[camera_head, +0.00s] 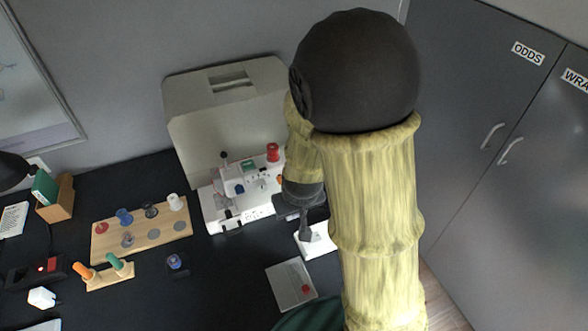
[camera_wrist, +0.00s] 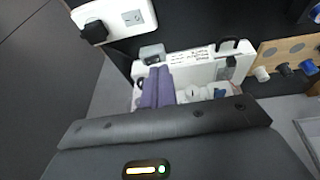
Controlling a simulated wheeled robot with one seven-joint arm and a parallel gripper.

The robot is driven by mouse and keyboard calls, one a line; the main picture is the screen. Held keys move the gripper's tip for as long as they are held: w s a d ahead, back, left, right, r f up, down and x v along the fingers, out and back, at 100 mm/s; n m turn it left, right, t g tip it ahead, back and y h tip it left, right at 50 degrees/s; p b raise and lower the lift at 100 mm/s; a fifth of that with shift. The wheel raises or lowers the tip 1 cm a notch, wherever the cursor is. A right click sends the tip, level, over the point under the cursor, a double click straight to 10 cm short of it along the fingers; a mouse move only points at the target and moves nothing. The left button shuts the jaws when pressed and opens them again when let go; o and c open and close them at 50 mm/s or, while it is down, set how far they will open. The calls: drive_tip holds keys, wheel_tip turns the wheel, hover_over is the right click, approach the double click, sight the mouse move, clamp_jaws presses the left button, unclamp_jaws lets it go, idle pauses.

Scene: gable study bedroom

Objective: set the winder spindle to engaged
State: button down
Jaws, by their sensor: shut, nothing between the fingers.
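The white sewing machine (camera_head: 238,204) stands on the dark desk, with a red spool (camera_head: 273,152), a dark-topped post and small coloured parts on its top. It also shows in the wrist view (camera_wrist: 205,66), behind my fingers. I cannot tell which small part is the winder spindle or how it is set; it may be hidden by my arm or fingers. My gripper (camera_wrist: 157,72) is shut and empty, its purplish fingers side by side over the machine's near end. In the head view my arm hides the fingertips and the machine's right end.
A cream cover (camera_head: 225,100) stands behind the machine. A wooden board (camera_head: 140,232) with several spools lies left. A white box (camera_head: 316,241) with a black plug (camera_wrist: 95,32) is close by the machine's right end. A grey card (camera_head: 291,284) lies in front. Grey cabinets (camera_head: 480,130) stand right.

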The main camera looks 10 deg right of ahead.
drive_tip(key=w+a+f+n+t+h+b, duration=0.3)
drive_tip(key=w+f+n+t+h+b, duration=0.1)
drive_tip(key=w+f+n+t+h, duration=0.3)
drive_tip(key=a+r+t+h, duration=0.1)
drive_tip(key=a+r+n+t+h+b, duration=0.1)
drive_tip(key=r, duration=0.1)
drive_tip(key=a+r+n+t+h, duration=0.1)
drive_tip(key=t, duration=0.1)
drive_tip(key=shift+w+a+r, duration=0.15)
drive_tip(key=shift+w+a, duration=0.15)
drive_tip(key=shift+a, duration=0.05)
drive_tip(key=x, duration=1)
drive_tip(key=shift+w+d, duration=0.15)
drive_tip(key=shift+d, duration=0.05)
drive_tip(key=d, duration=0.1)
drive_tip(key=d+p, duration=0.1)
drive_tip(key=d, duration=0.1)
drive_tip(key=shift+w+d, duration=0.2)
drive_tip(key=shift+d, duration=0.05)
